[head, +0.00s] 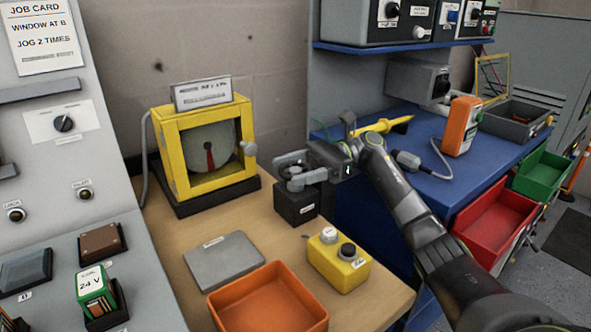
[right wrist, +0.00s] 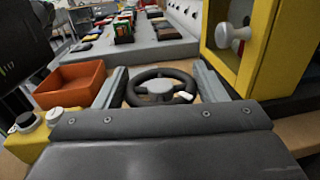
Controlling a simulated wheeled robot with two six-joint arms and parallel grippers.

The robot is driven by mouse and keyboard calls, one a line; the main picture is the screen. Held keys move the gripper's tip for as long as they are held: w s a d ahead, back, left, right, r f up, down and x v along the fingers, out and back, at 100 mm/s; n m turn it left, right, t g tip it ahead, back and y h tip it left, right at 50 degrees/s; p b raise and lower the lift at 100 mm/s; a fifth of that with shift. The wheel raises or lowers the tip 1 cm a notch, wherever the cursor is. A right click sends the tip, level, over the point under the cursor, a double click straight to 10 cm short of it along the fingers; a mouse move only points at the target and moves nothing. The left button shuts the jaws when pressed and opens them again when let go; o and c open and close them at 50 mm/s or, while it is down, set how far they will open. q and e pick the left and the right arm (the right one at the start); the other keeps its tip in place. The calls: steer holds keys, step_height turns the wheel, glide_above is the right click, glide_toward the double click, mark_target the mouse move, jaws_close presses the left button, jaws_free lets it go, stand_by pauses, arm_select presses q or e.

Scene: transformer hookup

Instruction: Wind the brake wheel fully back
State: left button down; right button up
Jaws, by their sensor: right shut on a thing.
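The brake wheel is a small dark handwheel with a grey hub (right wrist: 160,87), and it lies flat on a black box (head: 296,207) on the wooden bench. My right gripper (head: 287,170) comes in from the right at wheel height, with one finger on each side of the rim. It is shut on the wheel. In the right wrist view the wheel sits between the two grey fingers, and a small white mark (right wrist: 184,97) shows on its rim. My left gripper is not in view.
A yellow-framed dial box (head: 208,150) with a red pointer and a side knob stands left of the wheel. A yellow two-button box (head: 338,262), a grey plate (head: 223,262) and an orange tray (head: 268,300) lie in front. A blue bench (head: 445,190) is at right.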

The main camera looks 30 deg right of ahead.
mark_target(296, 168)
steer(key=o, duration=1)
steer(key=shift+r, duration=0.1)
step_height(296, 168, up, 10)
steer(key=shift+f, duration=0.1)
